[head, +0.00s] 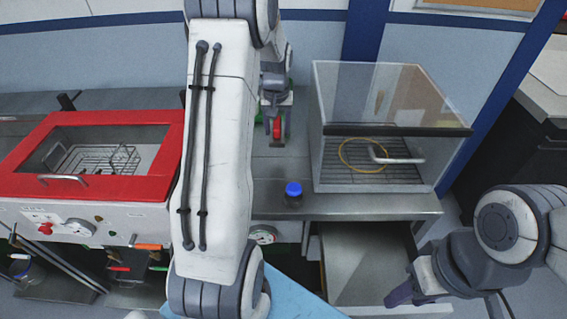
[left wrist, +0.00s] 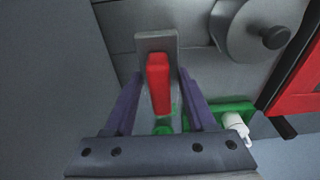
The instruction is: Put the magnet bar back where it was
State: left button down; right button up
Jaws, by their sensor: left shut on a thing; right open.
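The magnet bar (head: 277,129) shows as a red grip with a grey plate at its end. My left gripper (head: 275,120) is shut on it, at the back of the bench between the red-framed bath and the clear box. In the left wrist view the red magnet bar (left wrist: 158,82) sits between the purple fingers of my left gripper (left wrist: 160,80), with the grey plate beyond their tips. I cannot tell whether the plate touches the surface behind it. My right gripper (head: 400,292) is open and empty at the lower right, in front of the bench.
A red-framed bath (head: 100,122) with a wire basket stands left. A clear box (head: 345,160) with a yellow ring inside stands right. A blue-capped bottle (head: 293,192) is near the bench's front edge. A green object (left wrist: 232,108) and white piece (left wrist: 236,127) lie beside my left gripper.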

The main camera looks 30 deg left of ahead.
aim_at(279, 160)
pick_arm(q)
jog(key=shift+w+f, duration=0.15)
jog(key=shift+f, duration=0.4)
notch_tip(279, 160, down, 9)
jog(key=shift+f+p, duration=0.1)
jog(key=shift+p, duration=0.9)
jog(key=shift+f, duration=0.15)
jog(key=shift+c, duration=1.1)
grip_release()
